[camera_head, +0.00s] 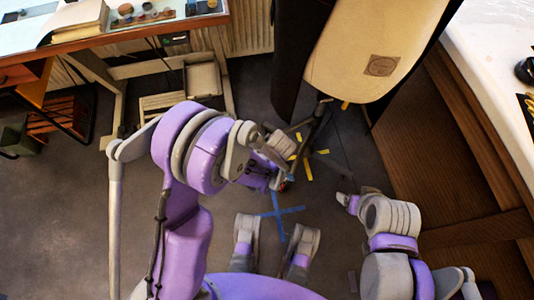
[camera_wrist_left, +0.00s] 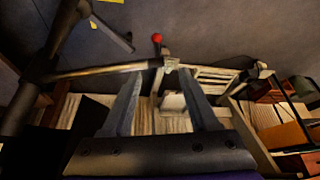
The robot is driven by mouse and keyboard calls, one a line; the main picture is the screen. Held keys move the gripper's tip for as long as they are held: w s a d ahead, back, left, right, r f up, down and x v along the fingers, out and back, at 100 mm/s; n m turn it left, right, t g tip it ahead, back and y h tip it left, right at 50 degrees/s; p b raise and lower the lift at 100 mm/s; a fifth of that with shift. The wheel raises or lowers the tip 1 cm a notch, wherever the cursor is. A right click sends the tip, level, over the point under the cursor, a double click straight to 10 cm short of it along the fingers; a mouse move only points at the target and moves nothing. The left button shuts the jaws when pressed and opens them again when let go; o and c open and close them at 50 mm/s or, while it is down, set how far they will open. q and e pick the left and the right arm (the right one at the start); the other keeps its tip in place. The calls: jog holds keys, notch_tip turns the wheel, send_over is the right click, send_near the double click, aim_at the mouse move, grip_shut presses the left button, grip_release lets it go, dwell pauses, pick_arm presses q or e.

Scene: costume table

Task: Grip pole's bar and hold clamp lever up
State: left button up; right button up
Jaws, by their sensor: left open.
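In the left wrist view a pale bar (camera_wrist_left: 105,71) runs sideways from a dark pole (camera_wrist_left: 55,55) at the left. The bar ends at a small clamp, where a lever with a red ball (camera_wrist_left: 157,38) stands up. My left gripper (camera_wrist_left: 160,78) is open, its two fingers on either side of the clamp end in this picture; nothing is visibly gripped, and I cannot tell the depth gap. In the head view the left gripper's fingers are hard to make out behind my arm. My right gripper (camera_head: 345,200) hangs low at the right; its jaws are unclear.
A table (camera_head: 120,35) with a book and small pots is at the upper left. A white-topped wooden counter (camera_head: 485,65) is at the right. Coloured tape marks the floor (camera_head: 285,211).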

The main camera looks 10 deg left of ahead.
pick_arm(q)
jog(key=shift+n, duration=0.3)
jog(key=shift+s+d+f+b+x, duration=0.2)
jog(key=shift+b+x, duration=1.05)
jog(key=shift+x, duration=1.45)
jog(key=shift+s+d+f+b+x, duration=0.1)
jog(key=shift+d+b+x, duration=0.15)
jog(key=shift+b+x, duration=1.75)
jog(key=shift+s+d+f+b+x, duration=0.1)
jog(key=shift+d+b+x, duration=0.3)
jog(key=shift+x, duration=3.05)
pick_arm(e)
jog(key=s+x, duration=0.1)
jog(key=x, duration=0.7)
jog(key=shift+s+f, duration=0.35)
jog(key=shift+s, duration=0.05)
pick_arm(q)
jog(key=shift+a, duration=0.15)
pick_arm(e)
jog(key=c, duration=0.4)
